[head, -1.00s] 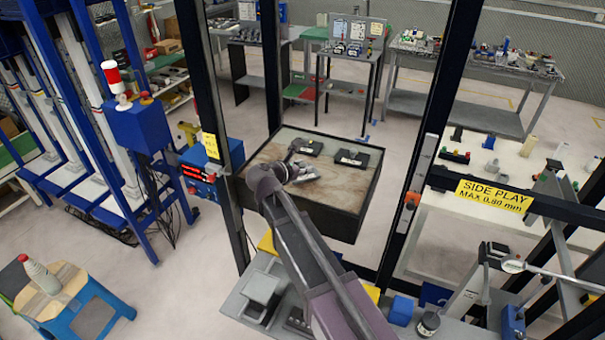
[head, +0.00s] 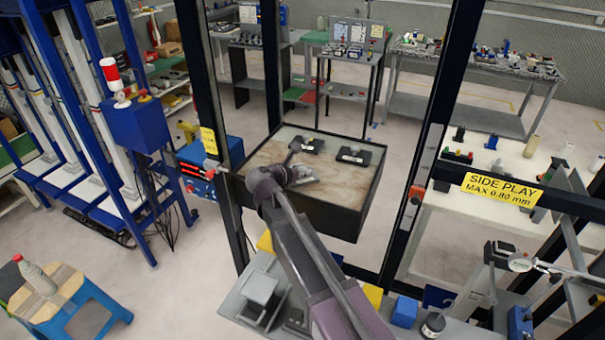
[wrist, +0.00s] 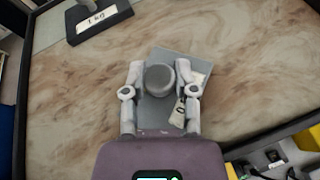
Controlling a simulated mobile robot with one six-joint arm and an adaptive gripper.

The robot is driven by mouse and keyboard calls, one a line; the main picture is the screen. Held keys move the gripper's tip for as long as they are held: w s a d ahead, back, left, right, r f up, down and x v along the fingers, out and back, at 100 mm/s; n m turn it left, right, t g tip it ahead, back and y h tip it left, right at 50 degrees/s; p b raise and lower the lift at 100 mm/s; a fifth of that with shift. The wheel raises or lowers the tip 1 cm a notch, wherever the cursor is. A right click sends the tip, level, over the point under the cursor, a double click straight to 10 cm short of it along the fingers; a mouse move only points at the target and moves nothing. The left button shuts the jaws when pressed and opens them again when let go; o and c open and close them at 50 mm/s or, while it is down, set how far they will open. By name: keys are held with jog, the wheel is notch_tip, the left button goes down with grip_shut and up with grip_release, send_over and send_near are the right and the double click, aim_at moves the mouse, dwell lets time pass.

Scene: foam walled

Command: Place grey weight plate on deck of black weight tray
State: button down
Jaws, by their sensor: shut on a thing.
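My gripper (wrist: 160,82) is shut on the round grey knob (wrist: 159,80) of the grey weight plate (wrist: 160,120), with one finger on each side. The plate is a flat grey slab with a pale label, partly covered by the fingers. I cannot tell if it touches the tabletop. In the head view the gripper (head: 293,171) is over the table's near middle, the plate small beneath it. Two black trays stand behind it, one at the back (head: 305,150) and one at the right (head: 366,161). A black tray with a "1 kg" label (wrist: 103,29) shows at the wrist view's upper left.
The brown marbled tabletop (wrist: 250,60) is clear around the plate, with a dark raised rim (wrist: 262,138). Dark frame posts (head: 432,140) stand beside the table. A yellow "SIDE PLAY" sign (head: 500,192) is on the right bar.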

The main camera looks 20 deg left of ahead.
jog(key=shift+f, duration=0.1)
dwell(0.3)
jog(key=shift+c, duration=2)
grip_release()
jog(key=shift+r, duration=0.2)
jog(key=shift+s+r, duration=0.1)
jog(key=shift+s, duration=0.15)
jog(key=p+v, duration=0.4)
jog(key=v, duration=0.7)
jog(key=shift+s+p, duration=0.25)
jog(key=shift+p, duration=0.05)
jog(key=shift+a, duration=0.1)
